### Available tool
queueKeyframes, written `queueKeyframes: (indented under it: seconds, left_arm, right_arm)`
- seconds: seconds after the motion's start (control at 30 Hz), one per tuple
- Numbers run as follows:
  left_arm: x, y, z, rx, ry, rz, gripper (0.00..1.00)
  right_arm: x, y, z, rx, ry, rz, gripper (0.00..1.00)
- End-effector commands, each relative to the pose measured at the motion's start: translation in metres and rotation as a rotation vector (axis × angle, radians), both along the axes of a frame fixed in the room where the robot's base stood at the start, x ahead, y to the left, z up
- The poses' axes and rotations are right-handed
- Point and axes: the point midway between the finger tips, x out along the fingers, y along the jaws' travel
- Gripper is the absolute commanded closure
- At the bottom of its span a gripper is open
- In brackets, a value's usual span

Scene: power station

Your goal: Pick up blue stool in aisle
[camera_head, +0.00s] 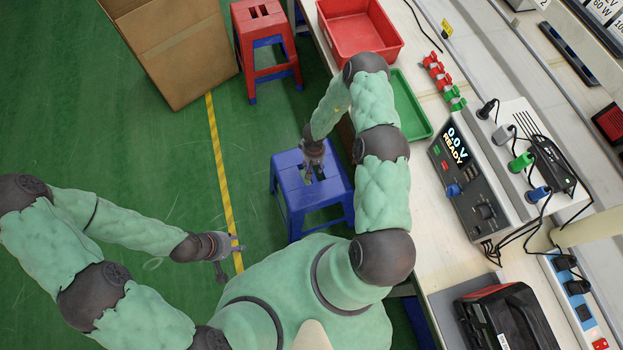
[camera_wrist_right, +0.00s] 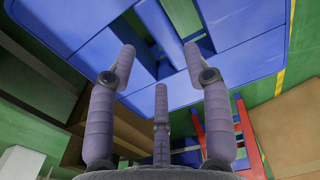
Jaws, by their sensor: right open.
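The blue stool (camera_head: 325,195) stands on the green floor beside the workbench, with slots in its seat. My right gripper (camera_head: 314,175) is above the seat, pointing down at the slots. In the right wrist view, the right gripper (camera_wrist_right: 160,68) has its fingers spread with nothing between them. The blue seat (camera_wrist_right: 240,75) fills the upper part of that view, its slots near the fingertips; I cannot tell whether the tips are inside a slot. My left gripper (camera_head: 231,262) is open and empty over the floor, left of the stool.
A red stool (camera_head: 265,45) stands farther back, beside a large cardboard box (camera_head: 180,50). The workbench (camera_head: 440,255) on the right carries a red bin (camera_head: 360,30), a green tray (camera_head: 408,108) and a power unit (camera_head: 470,190). Green floor with a yellow line (camera_head: 218,150) is clear at left.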

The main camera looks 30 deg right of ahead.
Motion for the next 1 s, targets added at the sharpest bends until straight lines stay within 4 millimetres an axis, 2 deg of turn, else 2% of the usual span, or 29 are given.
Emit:
queueKeyframes:
  seconds: [0.03,0.1,0.37,0.7,0.97,1.0]
  left_arm:
    - [0.000,0.000,-0.007,0.000,0.000,0.000,0.65]
    - [0.000,0.000,-0.011,0.000,0.000,0.000,0.65]
    - [0.000,0.000,-0.018,0.000,0.000,0.000,0.65]
    - [0.000,0.000,-0.042,0.000,0.000,0.000,0.65]
    - [0.000,0.000,-0.042,0.000,0.000,0.000,0.65]
    - [0.000,0.000,-0.042,0.000,0.000,0.000,0.65]
  right_arm:
    - [-0.001,0.000,-0.012,0.000,0.002,0.000,0.50]
    - [-0.001,0.000,-0.022,0.001,0.002,-0.001,0.50]
    - [-0.001,0.001,-0.037,0.000,0.001,0.000,0.50]
    - [-0.001,0.004,-0.079,0.000,0.001,0.000,0.50]
    - [0.000,0.003,-0.080,0.000,-0.001,0.000,0.50]
    - [0.000,0.003,-0.080,0.000,-0.001,0.000,0.55]
